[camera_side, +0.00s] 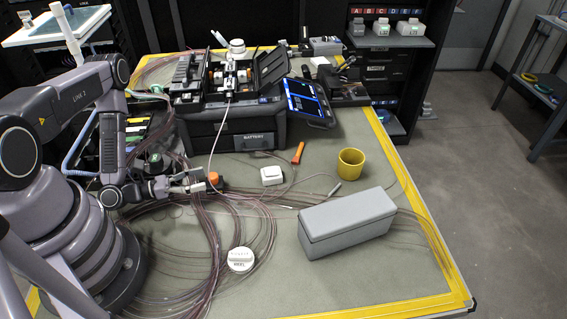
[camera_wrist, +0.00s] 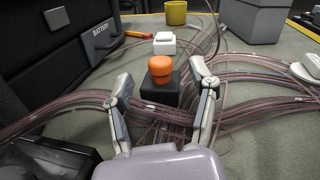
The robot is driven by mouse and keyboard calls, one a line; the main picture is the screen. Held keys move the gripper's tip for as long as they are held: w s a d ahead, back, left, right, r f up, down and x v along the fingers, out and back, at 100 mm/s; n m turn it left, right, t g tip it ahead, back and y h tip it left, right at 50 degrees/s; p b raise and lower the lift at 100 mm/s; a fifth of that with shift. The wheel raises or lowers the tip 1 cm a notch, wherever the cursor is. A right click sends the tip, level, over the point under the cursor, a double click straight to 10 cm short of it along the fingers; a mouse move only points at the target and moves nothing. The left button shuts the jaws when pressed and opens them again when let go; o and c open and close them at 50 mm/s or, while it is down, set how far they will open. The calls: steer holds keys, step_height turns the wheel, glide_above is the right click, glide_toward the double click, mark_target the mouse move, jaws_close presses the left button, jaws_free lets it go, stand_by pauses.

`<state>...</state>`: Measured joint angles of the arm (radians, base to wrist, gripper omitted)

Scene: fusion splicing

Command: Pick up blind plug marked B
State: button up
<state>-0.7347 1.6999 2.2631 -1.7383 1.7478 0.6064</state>
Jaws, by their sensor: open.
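My gripper (camera_side: 197,182) is low over the left part of the work mat, its fingers spread and empty. In the wrist view my gripper (camera_wrist: 166,90) has its two fingers apart, with an orange-capped piece (camera_wrist: 160,70) on a dark block just beyond and between them. The orange cap (camera_side: 214,178) also shows in the side view beside the fingertips. I cannot read a letter B on it. I cannot tell which thing is the blind plug marked B.
Loose fibre loops (camera_side: 215,225) run across the mat around my gripper. A white block (camera_side: 271,176), an orange tool (camera_side: 298,153), a yellow cup (camera_side: 350,163) and a grey box (camera_side: 348,225) lie to the right. The splicer case (camera_side: 236,128) stands behind. The mat's front right is clear.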

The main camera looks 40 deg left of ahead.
mark_target(208, 179)
steer(key=shift+w+d+f, duration=0.2)
steer(key=shift+w+d, duration=0.25)
steer(key=shift+w, duration=0.2)
steer(key=shift+w+d+f, duration=0.2)
steer(key=shift+w+d, duration=0.2)
steer(key=shift+w, duration=0.2)
jaws_close()
